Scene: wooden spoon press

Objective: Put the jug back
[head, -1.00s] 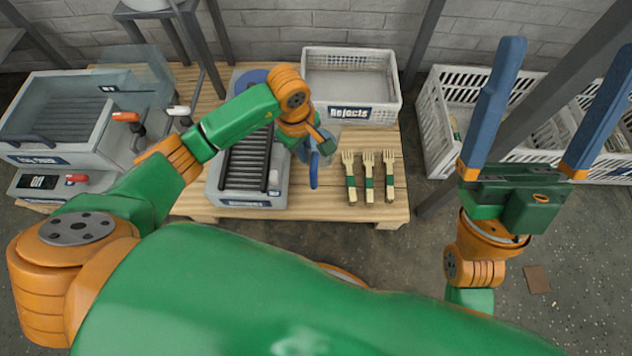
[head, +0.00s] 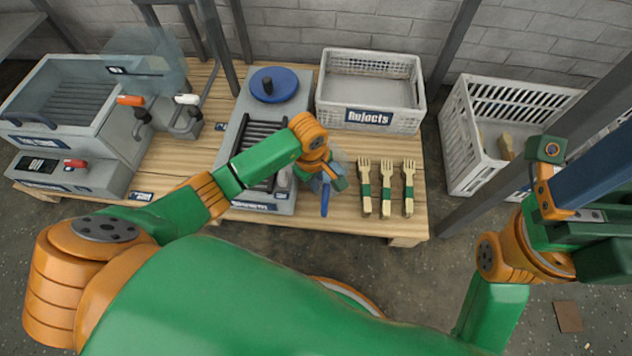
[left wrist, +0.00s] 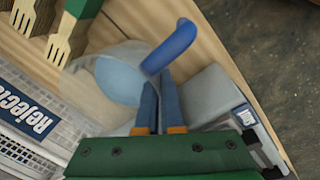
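The jug (left wrist: 118,82) is pale and see-through, with a bluish round patch and a curved blue handle (left wrist: 172,46). In the head view its blue handle (head: 325,198) hangs at the end of my left arm, between the grill and the forks. My left gripper (left wrist: 160,82) has its blue fingers close together at the handle and looks shut on it. The wrist partly hides the jug in the head view, so its height over the table is unclear. My right gripper (head: 598,168) is at the right edge, partly cut off; its visible finger stands wide and empty.
The press (head: 250,135) with a blue round plate (head: 273,85) stands left of the jug. Several wooden forks (head: 387,190) lie to its right. The Rejects crate (head: 370,65) is behind. A grey machine (head: 95,150) stands at the left. Another crate (head: 462,150) is beyond the table.

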